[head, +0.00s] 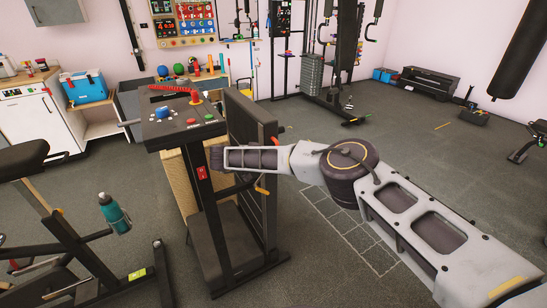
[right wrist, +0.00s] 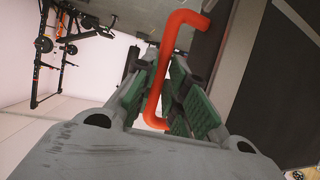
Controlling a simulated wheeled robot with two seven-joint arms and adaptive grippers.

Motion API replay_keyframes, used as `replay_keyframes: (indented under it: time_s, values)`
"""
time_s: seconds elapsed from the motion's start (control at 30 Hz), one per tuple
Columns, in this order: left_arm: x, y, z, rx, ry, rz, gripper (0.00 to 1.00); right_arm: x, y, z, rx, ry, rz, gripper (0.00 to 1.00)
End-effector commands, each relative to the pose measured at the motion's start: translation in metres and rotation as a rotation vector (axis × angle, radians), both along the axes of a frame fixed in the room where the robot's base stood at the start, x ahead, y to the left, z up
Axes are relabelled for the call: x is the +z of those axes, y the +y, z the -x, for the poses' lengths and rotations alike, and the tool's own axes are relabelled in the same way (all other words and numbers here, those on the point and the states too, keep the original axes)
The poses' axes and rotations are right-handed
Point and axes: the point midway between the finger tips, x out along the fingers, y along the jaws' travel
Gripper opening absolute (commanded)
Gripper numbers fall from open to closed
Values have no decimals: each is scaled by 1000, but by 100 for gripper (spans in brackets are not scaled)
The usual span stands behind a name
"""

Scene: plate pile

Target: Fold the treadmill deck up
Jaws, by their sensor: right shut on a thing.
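The treadmill (head: 205,190) stands in the middle of the head view, with a console (head: 185,122) on top. Its dark deck (head: 243,112) stands raised, near upright, beside the posts; a dark panel edged in grey (right wrist: 285,85) fills the right of the right wrist view. My right arm reaches in from the right across the deck; its fingers cannot be made out there. In the right wrist view my right gripper (right wrist: 164,82) is shut on a bent orange-red handle (right wrist: 182,20), which passes between the green finger pads. My left gripper is out of view.
An exercise bike (head: 60,225) with a teal bottle (head: 115,214) stands close at left. A white cabinet (head: 35,120) and a blue box (head: 85,88) are behind it. Gym racks stand at the back. The floor at right is mostly open.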

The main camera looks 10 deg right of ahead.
Motion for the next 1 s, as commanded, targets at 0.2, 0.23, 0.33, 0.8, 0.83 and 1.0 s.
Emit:
replay_keyframes:
  time_s: [0.2,0.23,0.33,0.8,0.83,1.0]
  values:
    - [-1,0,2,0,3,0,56,-4,10,4,15,10,-9,35]
    - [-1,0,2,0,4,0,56,-4,9,3,14,9,-8,35]
    - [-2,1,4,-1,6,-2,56,-4,8,3,12,9,-8,35]
    - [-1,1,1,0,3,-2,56,4,19,9,11,6,-6,35]
    - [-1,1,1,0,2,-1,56,5,21,11,11,6,-6,35]
    - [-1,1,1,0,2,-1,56,14,40,21,14,6,-6,35]
